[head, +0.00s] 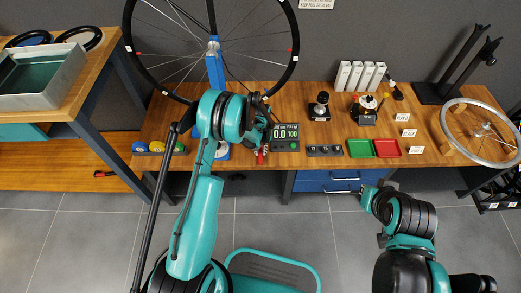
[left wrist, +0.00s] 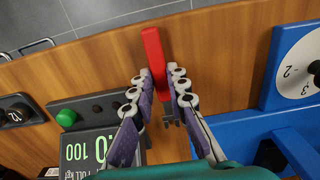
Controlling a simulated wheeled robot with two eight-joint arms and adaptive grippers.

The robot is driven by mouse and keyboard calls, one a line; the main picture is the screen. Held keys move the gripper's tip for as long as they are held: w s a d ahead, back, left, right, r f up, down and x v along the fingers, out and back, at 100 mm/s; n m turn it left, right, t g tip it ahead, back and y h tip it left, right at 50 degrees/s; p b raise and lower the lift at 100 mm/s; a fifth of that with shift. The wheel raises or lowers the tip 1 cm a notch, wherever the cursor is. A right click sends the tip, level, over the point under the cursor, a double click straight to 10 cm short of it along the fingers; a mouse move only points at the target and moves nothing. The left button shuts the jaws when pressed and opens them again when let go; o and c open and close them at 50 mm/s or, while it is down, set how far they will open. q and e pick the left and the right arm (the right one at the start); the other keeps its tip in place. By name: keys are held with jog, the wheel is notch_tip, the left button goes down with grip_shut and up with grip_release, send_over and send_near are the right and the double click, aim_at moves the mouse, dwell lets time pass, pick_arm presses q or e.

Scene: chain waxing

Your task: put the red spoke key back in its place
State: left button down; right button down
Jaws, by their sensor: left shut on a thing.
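The red spoke key (left wrist: 154,52) is between the two fingers of my left gripper (left wrist: 163,85) in the left wrist view. Its red handle sticks out past the fingertips, over the wooden bench top. The gripper is shut on it. I cannot tell whether the key touches the bench. In the head view my left gripper (head: 262,143) is at the bench's front part, just left of the dark display unit (head: 286,137), and a bit of red shows at it. My right arm is at the lower right, but its gripper does not show.
The blue wheel stand (left wrist: 250,125) with a white dial (left wrist: 298,68) is beside the gripper. A spoked wheel (head: 211,40) stands behind.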

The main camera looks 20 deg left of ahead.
pick_arm(q)
jog(key=c, duration=1.4)
grip_release()
notch_tip(320, 180, up, 12)
notch_tip(320, 180, up, 11)
jog(key=t, duration=0.2)
send_over(260, 152)
jog(key=s, duration=0.4)
jog(key=s+r+m+t, duration=0.1)
jog(key=s+r, duration=0.2)
jog(key=s, duration=0.4)
jog(key=s+r+m+t, duration=0.1)
jog(key=s+r+t, duration=0.1)
jog(key=s+r, duration=0.2)
jog(key=s+r+m+t, duration=0.1)
jog(key=s+r+t, duration=0.1)
jog(key=s, duration=0.9)
jog(key=shift+r, duration=0.7)
